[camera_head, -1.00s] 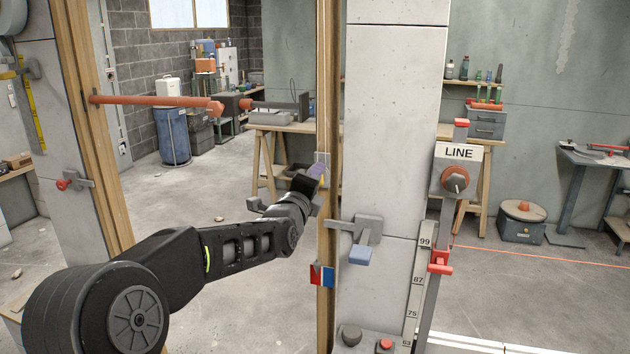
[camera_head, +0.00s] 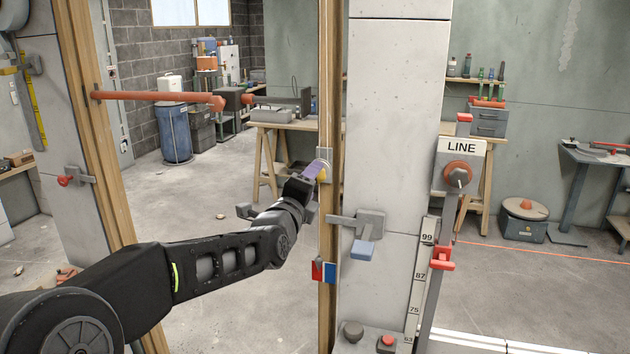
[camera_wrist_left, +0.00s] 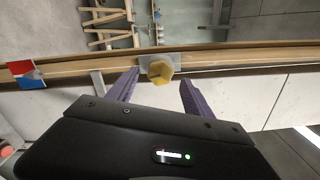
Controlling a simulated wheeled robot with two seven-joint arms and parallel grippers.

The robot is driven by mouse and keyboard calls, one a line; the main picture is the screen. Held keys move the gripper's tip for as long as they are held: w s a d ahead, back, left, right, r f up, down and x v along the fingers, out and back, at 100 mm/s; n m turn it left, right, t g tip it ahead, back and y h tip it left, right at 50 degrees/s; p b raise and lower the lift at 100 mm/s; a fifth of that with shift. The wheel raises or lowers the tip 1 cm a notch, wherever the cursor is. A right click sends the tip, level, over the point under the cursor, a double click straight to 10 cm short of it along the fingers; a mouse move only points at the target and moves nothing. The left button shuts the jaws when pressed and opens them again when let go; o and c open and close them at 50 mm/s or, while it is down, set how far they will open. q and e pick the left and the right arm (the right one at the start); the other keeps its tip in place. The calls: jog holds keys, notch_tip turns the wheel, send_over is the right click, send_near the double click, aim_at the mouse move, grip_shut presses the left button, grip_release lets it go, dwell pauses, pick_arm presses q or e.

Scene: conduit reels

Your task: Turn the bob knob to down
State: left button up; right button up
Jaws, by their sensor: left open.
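The yellow knob (camera_wrist_left: 160,70) sits on a light plate on the wooden post (camera_wrist_left: 230,57) in the left wrist view. In the head view a sliver of the knob (camera_head: 323,174) shows beside my fingers. My left gripper (camera_wrist_left: 157,82) is open, with its two purple fingers on either side of the knob and their tips close to the post. I cannot tell whether they touch the knob. In the head view the left gripper (camera_head: 311,171) hides part of the knob. My right gripper is not in view.
A red and blue plate (camera_head: 322,271) is on the post below the knob. A grey bracket with a blue pad (camera_head: 362,249) juts from the concrete pillar (camera_head: 392,110). To the right is the LINE panel (camera_head: 461,149) with its red-ringed knob. Open floor lies behind the arm.

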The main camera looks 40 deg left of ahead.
pick_arm(q)
jog(key=v, duration=0.3)
jog(key=shift+f, duration=0.1)
dwell(0.4)
